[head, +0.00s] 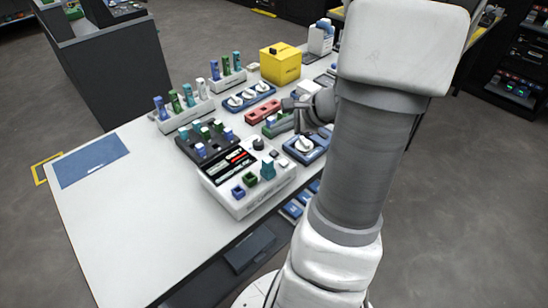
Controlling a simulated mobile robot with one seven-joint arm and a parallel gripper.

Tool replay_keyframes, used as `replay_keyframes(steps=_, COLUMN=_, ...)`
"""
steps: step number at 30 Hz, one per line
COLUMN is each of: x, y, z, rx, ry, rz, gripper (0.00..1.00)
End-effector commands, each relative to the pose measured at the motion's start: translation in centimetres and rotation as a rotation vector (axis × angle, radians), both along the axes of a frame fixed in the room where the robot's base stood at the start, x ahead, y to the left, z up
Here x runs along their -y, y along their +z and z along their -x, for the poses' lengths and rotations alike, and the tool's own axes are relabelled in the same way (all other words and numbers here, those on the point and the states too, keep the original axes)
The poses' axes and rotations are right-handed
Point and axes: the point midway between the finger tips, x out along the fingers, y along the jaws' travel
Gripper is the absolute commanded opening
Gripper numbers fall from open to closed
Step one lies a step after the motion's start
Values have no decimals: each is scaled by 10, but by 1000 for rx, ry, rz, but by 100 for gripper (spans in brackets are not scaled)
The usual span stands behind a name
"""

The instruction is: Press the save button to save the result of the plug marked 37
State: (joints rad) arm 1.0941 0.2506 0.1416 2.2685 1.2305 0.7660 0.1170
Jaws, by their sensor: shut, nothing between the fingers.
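A white console (240,205) stands on the table with a dark screen (231,166) showing red and white lines. Several coloured plugs stand in a dark block (190,148) behind the screen; no number 37 is legible. My gripper (287,104) is shut and empty, behind and right of the console, above the green tray.
White racks of plugs (187,119), blue trays with white round parts (247,97), a red tray (262,112), a green tray (277,127) and a yellow box (281,65) crowd the back. A blue mat (92,159) lies left. The table's front left is clear.

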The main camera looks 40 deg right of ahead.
Motion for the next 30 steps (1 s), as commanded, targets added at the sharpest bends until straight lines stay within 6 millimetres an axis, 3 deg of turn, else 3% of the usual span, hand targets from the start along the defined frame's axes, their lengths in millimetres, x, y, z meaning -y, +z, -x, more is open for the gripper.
replay_keyframes(steps=1, x=0, y=-15, z=0, rx=0, ry=-1, rz=-1, gripper=0)
replay_keyframes(steps=3, x=0, y=-25, z=0, rx=-1, ry=-2, rz=-2, gripper=0)
replay_keyframes(steps=9, x=0, y=-45, z=0, rx=1, ry=-1, rz=0, gripper=0)
replay_keyframes(steps=30, x=0, y=-48, z=0, rx=0, ry=-1, rz=1, gripper=0)
